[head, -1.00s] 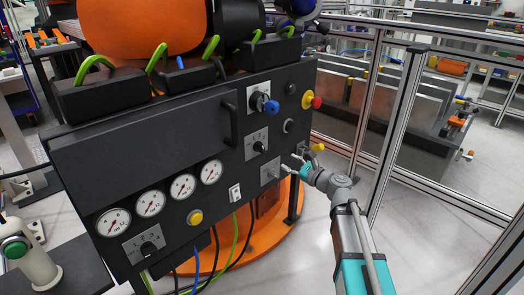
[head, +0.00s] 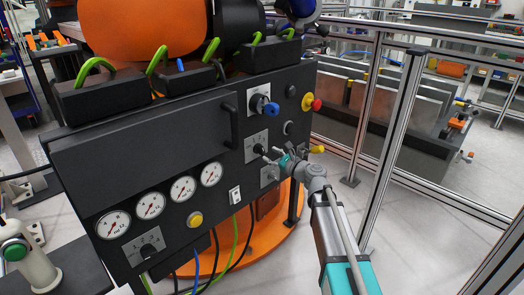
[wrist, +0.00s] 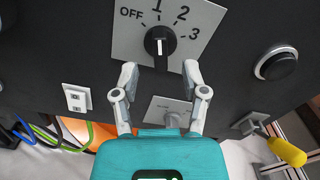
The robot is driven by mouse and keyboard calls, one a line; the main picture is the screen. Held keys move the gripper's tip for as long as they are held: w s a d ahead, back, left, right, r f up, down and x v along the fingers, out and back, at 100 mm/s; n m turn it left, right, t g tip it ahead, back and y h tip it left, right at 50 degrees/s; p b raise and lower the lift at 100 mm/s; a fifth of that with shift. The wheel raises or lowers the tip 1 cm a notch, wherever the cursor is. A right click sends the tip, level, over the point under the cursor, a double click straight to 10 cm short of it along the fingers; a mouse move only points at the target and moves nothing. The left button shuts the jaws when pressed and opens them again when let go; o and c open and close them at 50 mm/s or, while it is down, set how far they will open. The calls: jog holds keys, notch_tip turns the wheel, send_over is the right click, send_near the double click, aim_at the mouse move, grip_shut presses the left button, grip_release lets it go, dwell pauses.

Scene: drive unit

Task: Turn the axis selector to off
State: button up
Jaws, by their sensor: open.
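The axis selector (wrist: 160,42) is a round black knob on a light grey plate (wrist: 203,22) marked OFF, 1, 2 and 3. Its white pointer line is upright in the wrist view, toward the 1. In the head view the selector (head: 259,148) sits on the dark cabinet front, below the blue-handled switch. My gripper (wrist: 160,73) is open and empty. Its two fingertips are spread either side of the knob's lower edge in the wrist view, with no clear contact. In the head view my gripper (head: 274,154) is close in front of the selector plate, at its lower right.
A blue-handled switch (head: 271,107) and a red-and-yellow button (head: 312,103) are above. A yellow handle (wrist: 287,151) sticks out at lower right. An aluminium-framed fence (head: 390,125) stands right of my arm.

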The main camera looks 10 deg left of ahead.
aim_at(263, 150)
jog(key=shift+x, duration=2.55)
jog(key=shift+c, duration=0.2)
grip_shut()
